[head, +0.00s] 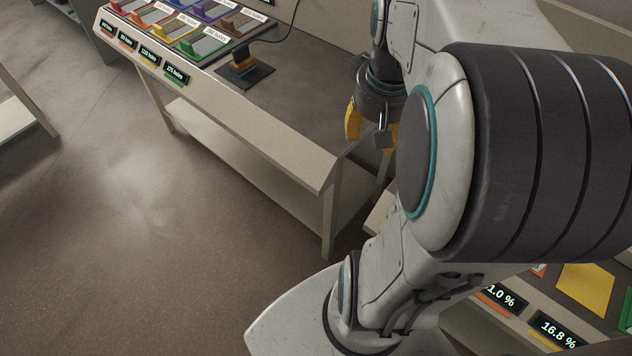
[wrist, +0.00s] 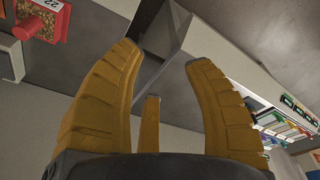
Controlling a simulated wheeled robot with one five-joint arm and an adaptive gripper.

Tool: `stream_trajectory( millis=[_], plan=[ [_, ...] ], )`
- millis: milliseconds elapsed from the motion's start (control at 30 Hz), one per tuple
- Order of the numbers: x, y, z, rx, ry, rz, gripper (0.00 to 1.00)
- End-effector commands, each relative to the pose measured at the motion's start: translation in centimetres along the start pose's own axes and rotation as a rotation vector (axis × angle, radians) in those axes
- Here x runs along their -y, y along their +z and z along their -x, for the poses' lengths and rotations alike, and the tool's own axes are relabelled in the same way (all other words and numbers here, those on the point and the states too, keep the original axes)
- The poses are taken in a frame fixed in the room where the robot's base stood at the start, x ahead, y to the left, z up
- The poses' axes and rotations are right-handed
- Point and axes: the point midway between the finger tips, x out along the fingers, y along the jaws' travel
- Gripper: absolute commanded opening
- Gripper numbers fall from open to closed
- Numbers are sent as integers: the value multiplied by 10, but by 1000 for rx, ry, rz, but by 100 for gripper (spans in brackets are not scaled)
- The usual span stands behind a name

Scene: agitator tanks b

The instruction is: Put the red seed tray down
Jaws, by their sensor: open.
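My gripper (wrist: 165,65) is open in the wrist view, with its yellow fingers spread and nothing held between them. A red tray (wrist: 62,18) filled with brown grains and bearing a white label reading 22 sits at the top left of the wrist view, apart from the fingers and cut off by the frame edge. In the head view my gripper (head: 372,128) hangs near the right end of a long bench, partly hidden by my arm. I cannot make out that grain-filled tray in the head view.
A bench (head: 255,137) carries several coloured trays with small displays at its far left end and a dark pad (head: 246,76) with a cabled device. Its right part is bare. Another bench with percentage displays (head: 560,328) is at lower right. Open floor (head: 130,220) lies left.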

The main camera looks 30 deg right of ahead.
Motion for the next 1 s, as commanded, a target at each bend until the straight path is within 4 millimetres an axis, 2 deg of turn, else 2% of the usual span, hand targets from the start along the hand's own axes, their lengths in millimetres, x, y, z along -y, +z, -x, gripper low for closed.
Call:
stream_trajectory(
  millis=[33, 100, 200, 333, 500, 600, 1000],
  plan=[
    [24, 9, 6, -26, -14, 65, 46],
    [48, 23, 10, -53, -34, 132, 46],
    [76, 44, 15, -87, -64, 216, 46],
    [99, 68, 18, -122, -101, 303, 46],
    [113, 89, 19, -146, -134, 372, 46],
    [117, 95, 19, -154, -144, 392, 46],
    [118, 98, 19, -156, -149, 400, 46]
  ],
)
